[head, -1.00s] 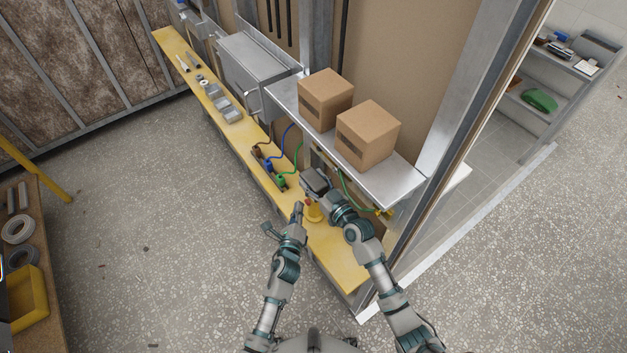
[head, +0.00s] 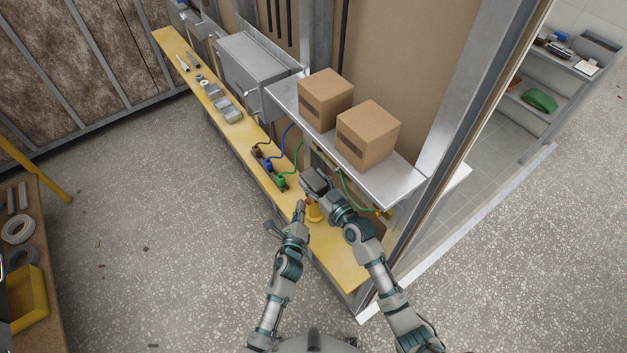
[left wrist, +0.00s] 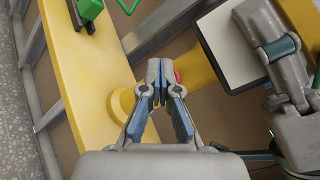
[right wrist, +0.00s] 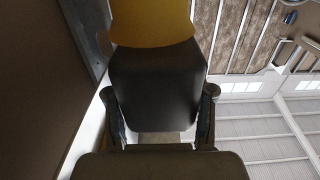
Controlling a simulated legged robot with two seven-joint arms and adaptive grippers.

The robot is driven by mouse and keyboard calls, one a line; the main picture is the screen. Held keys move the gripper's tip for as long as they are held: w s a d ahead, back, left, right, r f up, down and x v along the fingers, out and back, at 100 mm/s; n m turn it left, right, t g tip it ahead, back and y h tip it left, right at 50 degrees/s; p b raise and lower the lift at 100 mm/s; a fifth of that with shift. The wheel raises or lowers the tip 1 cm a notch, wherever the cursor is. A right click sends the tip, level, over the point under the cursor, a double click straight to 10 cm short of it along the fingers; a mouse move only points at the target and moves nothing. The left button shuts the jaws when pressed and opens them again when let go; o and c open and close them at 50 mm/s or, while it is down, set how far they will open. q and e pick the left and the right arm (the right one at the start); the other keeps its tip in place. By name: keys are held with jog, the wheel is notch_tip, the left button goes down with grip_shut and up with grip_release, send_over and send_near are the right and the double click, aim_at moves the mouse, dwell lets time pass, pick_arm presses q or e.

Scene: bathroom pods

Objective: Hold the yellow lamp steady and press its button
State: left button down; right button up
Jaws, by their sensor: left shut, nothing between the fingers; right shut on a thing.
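The yellow lamp (head: 315,214) stands on the yellow ledge beneath the metal shelf. Its dark head (head: 314,180) is between the fingers of my right gripper (head: 322,190). In the right wrist view the dark head (right wrist: 158,80) fills the jaws of my right gripper (right wrist: 160,105), with yellow beyond it. My left gripper (head: 300,204) is shut and empty beside the lamp. In the left wrist view the tips of my left gripper (left wrist: 161,72) are close to the red button (left wrist: 178,76) on the yellow stem (left wrist: 198,66); contact cannot be told. The round base (left wrist: 122,103) is partly hidden.
Two cardboard boxes (head: 368,133) stand on the metal shelf (head: 390,178) above the lamp. Plugs with coloured cables (head: 270,170) and grey trays (head: 228,107) lie farther along the yellow ledge (head: 340,262). A metal post (head: 455,150) rises at the right.

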dwell(0.3)
pick_arm(q)
jog(key=shift+s+a, duration=0.25)
jog(key=shift+a, duration=0.1)
jog(key=s+a, duration=0.3)
jog(key=a, duration=0.2)
jog(key=shift+s, duration=0.3)
dwell(0.4)
pick_arm(e)
jog(key=o, duration=1.5)
